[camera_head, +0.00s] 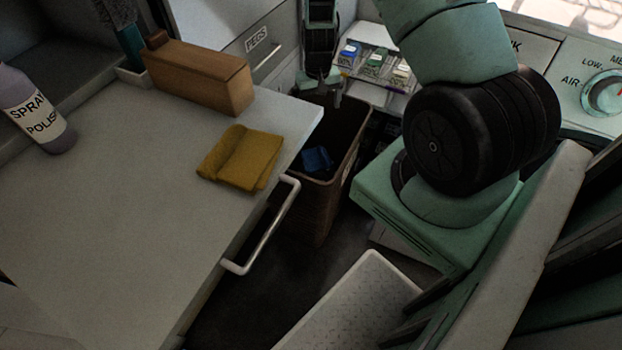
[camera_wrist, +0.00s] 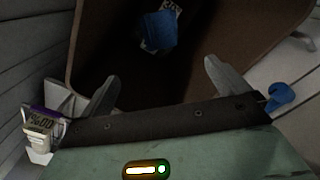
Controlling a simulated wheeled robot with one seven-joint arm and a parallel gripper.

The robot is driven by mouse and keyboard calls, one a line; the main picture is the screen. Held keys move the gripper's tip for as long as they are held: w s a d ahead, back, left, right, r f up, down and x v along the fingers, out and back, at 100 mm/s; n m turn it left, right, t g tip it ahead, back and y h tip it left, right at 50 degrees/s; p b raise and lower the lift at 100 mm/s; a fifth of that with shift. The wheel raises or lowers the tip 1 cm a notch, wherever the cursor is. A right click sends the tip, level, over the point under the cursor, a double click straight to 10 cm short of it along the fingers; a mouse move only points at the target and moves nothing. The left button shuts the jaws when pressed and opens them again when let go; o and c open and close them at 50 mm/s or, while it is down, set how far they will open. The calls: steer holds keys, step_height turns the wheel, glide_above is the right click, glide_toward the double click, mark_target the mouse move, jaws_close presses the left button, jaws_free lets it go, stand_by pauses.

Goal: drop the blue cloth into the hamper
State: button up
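The blue cloth (camera_head: 317,159) is within the mouth of the brown hamper (camera_head: 313,205), below the rim, in the head view. In the wrist view the crumpled blue cloth (camera_wrist: 159,30) shows against the dark inside of the hamper (camera_wrist: 225,45), beyond my fingertips and apart from them. I cannot tell whether it rests on the bottom. My gripper (camera_head: 326,97) hangs over the hamper's far side. In the wrist view my gripper (camera_wrist: 161,72) has its two fingers wide apart with nothing between them.
A folded yellow cloth (camera_head: 241,158), a brown box (camera_head: 199,77) and a spray polish bottle (camera_head: 35,110) are on the counter (camera_head: 120,200) left of the hamper. A rail handle (camera_head: 268,228) juts from its edge. A small blue object (camera_wrist: 282,97) is beside my gripper.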

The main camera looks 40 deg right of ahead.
steer(key=shift+r, duration=0.1)
step_height(320, 180, up, 17)
steer(key=p, duration=0.1)
steer(key=shift+p, duration=0.3)
stand_by(0.5)
